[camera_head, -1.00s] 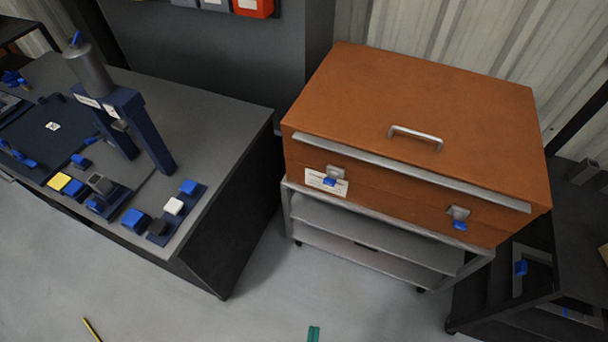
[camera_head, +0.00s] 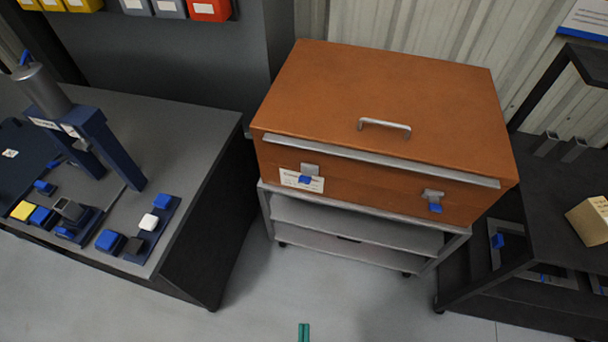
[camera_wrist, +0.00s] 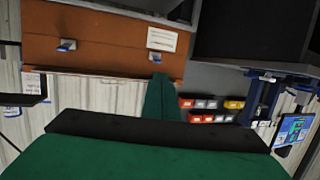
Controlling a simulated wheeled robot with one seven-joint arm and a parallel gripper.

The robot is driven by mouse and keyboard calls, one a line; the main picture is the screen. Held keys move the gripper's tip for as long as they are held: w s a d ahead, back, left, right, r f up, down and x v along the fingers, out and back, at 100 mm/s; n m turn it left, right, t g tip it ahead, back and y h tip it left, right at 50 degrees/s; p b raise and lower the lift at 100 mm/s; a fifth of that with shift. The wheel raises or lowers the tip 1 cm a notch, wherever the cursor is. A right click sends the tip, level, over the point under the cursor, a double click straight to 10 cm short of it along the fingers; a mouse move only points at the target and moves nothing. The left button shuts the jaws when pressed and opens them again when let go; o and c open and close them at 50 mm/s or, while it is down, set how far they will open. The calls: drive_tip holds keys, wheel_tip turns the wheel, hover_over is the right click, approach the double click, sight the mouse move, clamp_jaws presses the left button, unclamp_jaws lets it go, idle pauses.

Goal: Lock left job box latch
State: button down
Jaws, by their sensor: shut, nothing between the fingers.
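The orange-brown job box (camera_head: 380,100) has its lid down, with a grey handle on top. The left job box latch (camera_head: 309,171) is a grey plate with a blue tab, beside a white label on the front; whether it is locked I cannot tell. The right latch (camera_head: 433,196) looks similar. In the wrist view, which is turned over, the left latch (camera_wrist: 154,55) shows near the label and the right latch (camera_wrist: 66,45) farther left. My gripper (camera_wrist: 160,82) has green fingers pressed together, empty and apart from the box. Its tip (camera_head: 304,332) shows at the head view's bottom edge.
The box stands on a grey wheeled cart (camera_head: 350,222). A dark workbench (camera_head: 195,120) with a blue press and small blocks is at left. A dark shelf rack (camera_head: 560,190) is close at right. The floor (camera_head: 340,300) before the cart is clear.

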drive_tip(key=w+a+f+g, duration=0.1)
drive_tip(key=w+f, duration=0.1)
drive_tip(key=w, duration=0.9)
drive_tip(key=w+a+f+g, duration=0.1)
drive_tip(key=w, duration=1)
drive_tip(key=w+r+m+g+h, duration=0.2)
drive_tip(key=w+r+m, duration=0.1)
drive_tip(key=w+r, duration=1)
drive_tip(key=shift+w+r+g+h, duration=0.3)
drive_tip(key=shift+w+g+h, duration=0.1)
drive_tip(key=shift+w, duration=0.05)
drive_tip(key=shift+f, duration=0.1)
hover_over(303, 178)
drive_tip(key=f, duration=0.6)
drive_tip(key=shift+s+d, duration=0.25)
drive_tip(key=shift+s, duration=0.1)
drive_tip(key=shift+s+a+f, duration=0.1)
drive_tip(key=shift+s+f, duration=0.15)
drive_tip(key=shift+f, duration=0.35)
drive_tip(key=shift+s+a+f, duration=0.1)
drive_tip(key=shift+s+f, duration=0.2)
drive_tip(key=shift+f, duration=0.25)
drive_tip(key=shift+s+a+f, duration=0.1)
drive_tip(key=shift+s+f, duration=0.15)
drive_tip(key=shift+f, duration=0.35)
